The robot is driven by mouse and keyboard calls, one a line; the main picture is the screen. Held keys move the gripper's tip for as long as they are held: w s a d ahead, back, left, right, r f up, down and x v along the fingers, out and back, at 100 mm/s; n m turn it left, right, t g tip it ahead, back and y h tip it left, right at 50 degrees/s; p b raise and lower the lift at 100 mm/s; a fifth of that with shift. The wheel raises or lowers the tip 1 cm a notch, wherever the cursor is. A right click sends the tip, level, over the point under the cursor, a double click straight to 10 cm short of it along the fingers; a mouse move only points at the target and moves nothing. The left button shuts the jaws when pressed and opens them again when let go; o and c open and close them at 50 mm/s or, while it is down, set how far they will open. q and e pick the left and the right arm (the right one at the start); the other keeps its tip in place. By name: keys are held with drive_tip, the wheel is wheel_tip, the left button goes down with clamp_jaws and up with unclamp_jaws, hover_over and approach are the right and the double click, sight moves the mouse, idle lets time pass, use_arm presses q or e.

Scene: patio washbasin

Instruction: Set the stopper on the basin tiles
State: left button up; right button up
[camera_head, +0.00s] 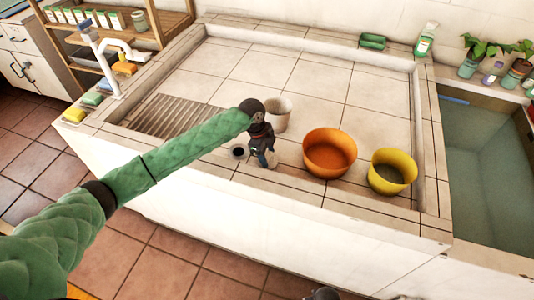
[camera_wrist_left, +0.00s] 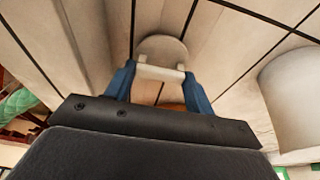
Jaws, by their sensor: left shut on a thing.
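My left gripper (camera_head: 270,163) points down over the front tiled part of the basin. In the left wrist view its blue fingers (camera_wrist_left: 160,78) are shut on the pale bar of the stopper (camera_wrist_left: 162,46), whose round pale part shows beyond the bar. In the head view the stopper cannot be made out at the fingertips. Pale basin tiles (camera_head: 315,80) with dark joints lie around and behind the gripper. I cannot tell whether the stopper touches the tiles.
A beige cup (camera_head: 278,114) stands close behind the gripper. A small white ring with a dark centre (camera_head: 239,151) is just left of it. An orange bowl (camera_head: 330,152) and a yellow bowl (camera_head: 392,171) stand to the right. Bare tiles lie further back.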

use_arm(q)
drive_tip(key=shift+f, duration=0.1)
drive_tip(key=o, duration=1)
drive_tip(key=shift+c, duration=0.2)
drive_tip(key=shift+a+r, duration=0.1)
drive_tip(key=shift+r, duration=0.45)
drive_tip(key=b+v, duration=0.3)
drive_tip(key=v, duration=0.8)
use_arm(e)
wheel_tip(320, 180, up, 11)
drive_tip(key=w+a, duration=0.1)
drive_tip(key=w, duration=0.1)
drive_tip(key=shift+w+a+f, duration=0.15)
drive_tip(key=shift+w+a, duration=0.1)
drive_tip(key=shift+a, duration=0.15)
